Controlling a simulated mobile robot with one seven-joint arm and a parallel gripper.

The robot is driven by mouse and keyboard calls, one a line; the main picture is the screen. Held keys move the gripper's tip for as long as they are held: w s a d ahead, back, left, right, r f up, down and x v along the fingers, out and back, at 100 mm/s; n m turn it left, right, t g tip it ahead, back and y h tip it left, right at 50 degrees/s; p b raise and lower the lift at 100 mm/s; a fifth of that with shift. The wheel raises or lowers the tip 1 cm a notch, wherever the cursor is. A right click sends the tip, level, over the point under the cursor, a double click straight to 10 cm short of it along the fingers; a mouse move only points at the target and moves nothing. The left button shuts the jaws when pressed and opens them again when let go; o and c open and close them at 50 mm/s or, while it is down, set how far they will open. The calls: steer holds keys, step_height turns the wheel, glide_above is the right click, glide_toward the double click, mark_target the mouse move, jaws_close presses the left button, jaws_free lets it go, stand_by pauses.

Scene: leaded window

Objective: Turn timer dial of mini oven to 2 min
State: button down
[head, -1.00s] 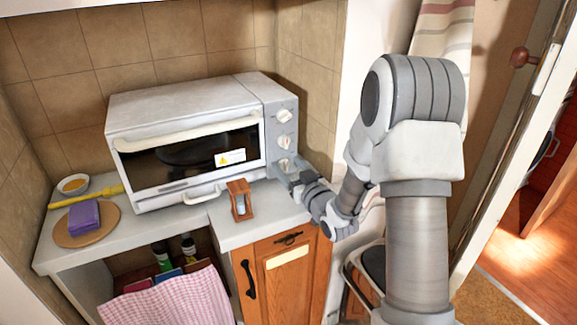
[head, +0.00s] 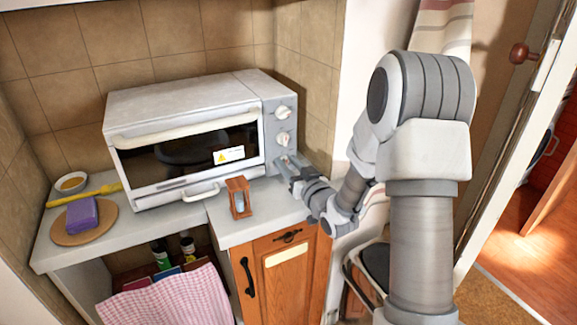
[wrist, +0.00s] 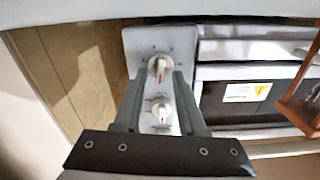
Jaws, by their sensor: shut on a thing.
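The white mini oven (head: 185,108) stands on the counter with its door closed. Its grey right-hand panel has a top dial (head: 283,112) and a middle dial (head: 283,138); my gripper (head: 284,162) covers the lowest one in the head view. The wrist view is upside down: the lowest dial (wrist: 160,66), white with a red mark, sits between the fingertips of my gripper (wrist: 159,73), which is shut on it. The middle dial (wrist: 162,110) lies between the fingers, nearer the palm. Its red mark also shows. The scale print is too small to read.
A small wooden hourglass (head: 239,198) stands on the counter (head: 262,207) in front of the oven, left of my gripper. A purple sponge (head: 82,214) on a round board (head: 105,226), a yellow brush and a bowl are at far left. A tiled wall is close behind the panel.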

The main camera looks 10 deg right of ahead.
steer(key=m+b, duration=0.1)
steer(key=m, duration=0.3)
steer(key=shift+w+d, duration=0.1)
steer(key=shift+d, duration=0.1)
steer(key=m, duration=0.5)
steer(key=shift+d, duration=0.1)
steer(key=shift+f, duration=0.1)
stand_by(0.4)
steer(key=c, duration=0.5)
jaws_free()
